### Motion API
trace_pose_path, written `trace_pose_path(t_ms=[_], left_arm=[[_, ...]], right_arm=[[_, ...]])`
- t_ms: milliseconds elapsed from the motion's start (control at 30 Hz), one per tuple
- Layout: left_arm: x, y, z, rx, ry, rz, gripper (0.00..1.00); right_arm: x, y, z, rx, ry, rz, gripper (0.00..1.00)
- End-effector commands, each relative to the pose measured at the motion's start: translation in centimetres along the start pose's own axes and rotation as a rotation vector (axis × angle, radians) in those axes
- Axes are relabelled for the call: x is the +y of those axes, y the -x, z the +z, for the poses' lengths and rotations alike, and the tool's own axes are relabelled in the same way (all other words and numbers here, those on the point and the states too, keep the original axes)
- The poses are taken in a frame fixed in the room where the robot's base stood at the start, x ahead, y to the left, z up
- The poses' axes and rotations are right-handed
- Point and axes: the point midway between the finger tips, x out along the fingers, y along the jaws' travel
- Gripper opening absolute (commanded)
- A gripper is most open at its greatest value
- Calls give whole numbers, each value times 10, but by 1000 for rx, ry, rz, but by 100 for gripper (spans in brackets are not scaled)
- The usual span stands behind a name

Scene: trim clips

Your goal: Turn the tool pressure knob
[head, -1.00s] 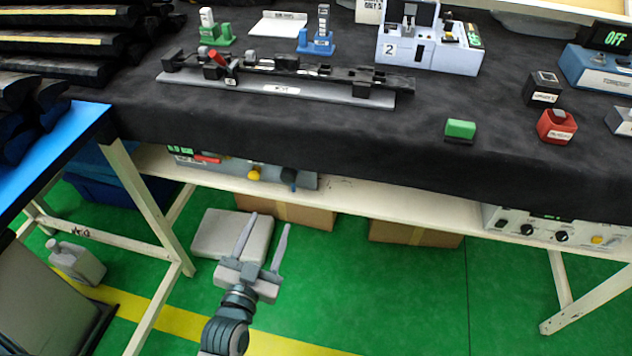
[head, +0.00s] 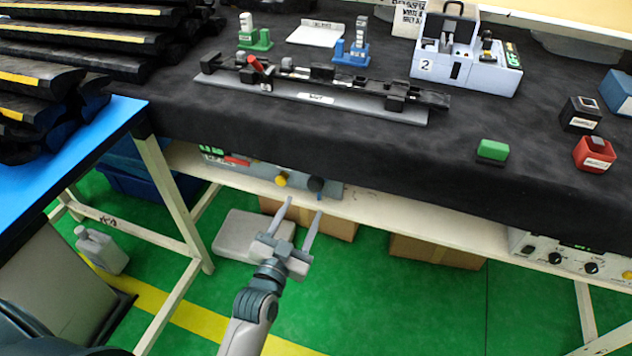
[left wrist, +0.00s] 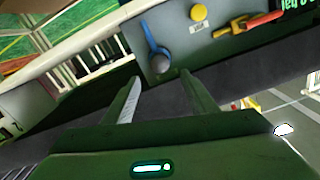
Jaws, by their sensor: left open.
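A grey control panel (head: 262,177) sits on the shelf under the table. It has a dark round knob (head: 316,184), a yellow button (head: 281,180), a red handle (head: 237,161) and a green display. In the left wrist view the panel (left wrist: 180,45) shows a blue-grey knob with a long bar (left wrist: 155,45), the yellow button (left wrist: 198,12) and an orange-red handle (left wrist: 250,22). No label naming the tool pressure knob is readable. My left gripper (head: 303,207) is open and empty, just in front of and below the dark knob, apparently apart from it. My right gripper is not in view.
The shelf edge (head: 400,212) and the black-covered tabletop (head: 330,140) lie above and around the gripper. Cardboard boxes (head: 437,250) and a grey case (head: 240,236) are on the floor. Another panel with knobs (head: 575,262) is at right. A table leg (head: 178,195) stands left.

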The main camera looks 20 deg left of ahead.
Motion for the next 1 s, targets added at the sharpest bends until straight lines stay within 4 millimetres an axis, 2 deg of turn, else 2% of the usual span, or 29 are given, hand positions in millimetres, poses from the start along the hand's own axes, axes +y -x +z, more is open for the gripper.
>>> trace_pose_path(t_ms=[100,500,700,1000], left_arm=[[0,-23,-1,1,0,-1,52],[0,-89,0,0,0,0,52],[0,-105,1,-1,0,0,52],[0,-109,0,-1,0,0,52]], right_arm=[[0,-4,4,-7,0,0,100],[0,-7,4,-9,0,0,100],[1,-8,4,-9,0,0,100],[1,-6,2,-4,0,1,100]])
